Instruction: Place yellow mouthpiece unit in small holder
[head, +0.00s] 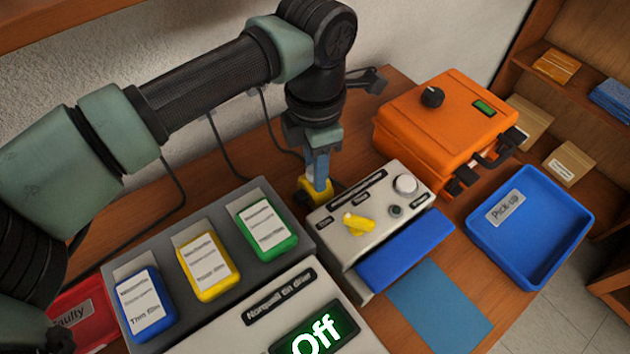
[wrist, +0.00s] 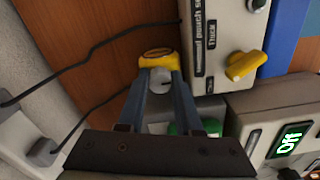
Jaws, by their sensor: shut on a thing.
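My gripper (head: 318,180) points down behind the left end of a pale test unit. Its two blue-grey fingers are shut on a yellow piece, the yellow mouthpiece unit (head: 312,190). In the wrist view the yellow mouthpiece unit (wrist: 158,59) sits at the fingertips (wrist: 160,78), with a pale round part between the fingers. It is close beside the test unit; I cannot tell if it touches anything below. I cannot make out a small holder for certain.
The pale test unit (head: 334,239) has a yellow knob (head: 358,223). A grey rack (head: 290,218) with blue, yellow and green labelled cases stands left. An orange case (head: 440,120) and blue Pick-up tray (head: 478,224) are right. Black cables (wrist: 85,60) run nearby.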

